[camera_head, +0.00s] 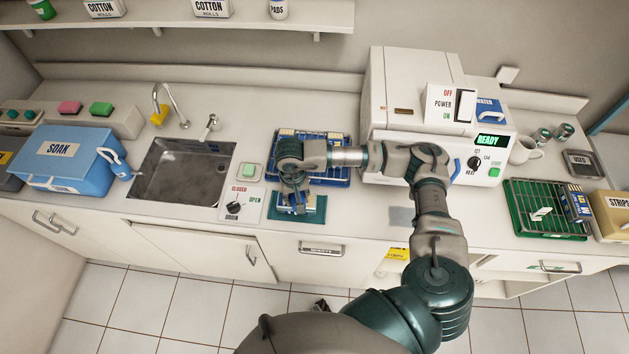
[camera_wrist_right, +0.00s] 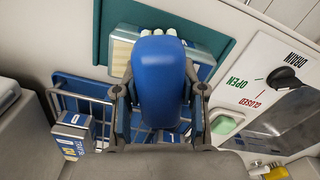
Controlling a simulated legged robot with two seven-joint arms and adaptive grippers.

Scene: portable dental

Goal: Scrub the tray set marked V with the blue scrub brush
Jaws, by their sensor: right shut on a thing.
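My left gripper is not in view.
A blue wire rack (camera_head: 338,176) holding blue packs stands just behind the mat. The sink (camera_head: 180,170) and drain switch panel (camera_head: 240,204) are to the left. The white sterilizer (camera_head: 410,95) reads READY. A green rack (camera_head: 522,222) stands at right.

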